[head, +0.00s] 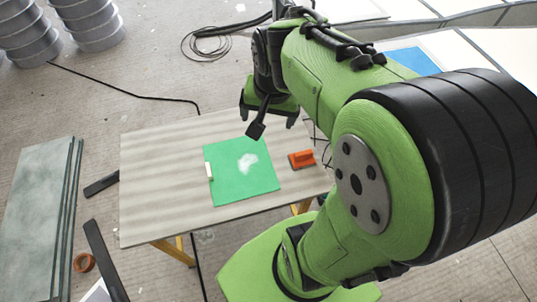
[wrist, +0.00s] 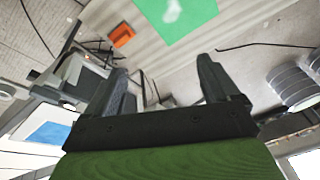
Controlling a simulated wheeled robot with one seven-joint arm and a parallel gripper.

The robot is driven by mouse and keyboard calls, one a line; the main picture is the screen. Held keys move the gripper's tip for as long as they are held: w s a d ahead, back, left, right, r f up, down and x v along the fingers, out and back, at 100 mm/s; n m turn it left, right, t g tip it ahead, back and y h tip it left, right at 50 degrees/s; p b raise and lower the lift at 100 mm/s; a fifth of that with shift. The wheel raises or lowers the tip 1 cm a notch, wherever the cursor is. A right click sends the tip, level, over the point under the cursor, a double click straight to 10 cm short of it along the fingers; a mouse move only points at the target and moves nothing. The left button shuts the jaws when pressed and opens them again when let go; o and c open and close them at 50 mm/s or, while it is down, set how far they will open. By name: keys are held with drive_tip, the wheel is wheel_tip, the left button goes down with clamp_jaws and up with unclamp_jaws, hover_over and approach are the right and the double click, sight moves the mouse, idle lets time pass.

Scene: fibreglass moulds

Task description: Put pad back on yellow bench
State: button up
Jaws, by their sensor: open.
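An orange block with a raised grip, which looks like the pad (head: 301,159), lies on the right end of a pale wood-topped bench (head: 150,190) with yellow legs. The pad also shows near the top of the wrist view (wrist: 121,35). My gripper (head: 274,126) is open and empty, held above the bench's far edge, apart from the pad. In the wrist view my gripper's fingers (wrist: 162,70) stand wide apart with nothing between them. My arm hides part of the bench's right side.
A green sheet (head: 235,185) with a white patch lies mid-bench, with a small white bar (head: 209,171) at its left edge. Grey panels (head: 35,205) stand at the left. Dark bars and an orange ring (head: 83,262) lie on the floor. The bench's left part is bare.

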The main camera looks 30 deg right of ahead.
drive_tip(key=s+a+r+n+t, duration=0.2)
drive_tip(key=s+a+n, duration=0.5)
drive_tip(key=s, duration=0.4)
drive_tip(key=shift+a+r+n+t+y, duration=0.2)
drive_tip(key=shift+r+n+t+y, duration=0.15)
drive_tip(key=shift+r+n, duration=0.35)
drive_tip(key=shift+r, duration=0.1)
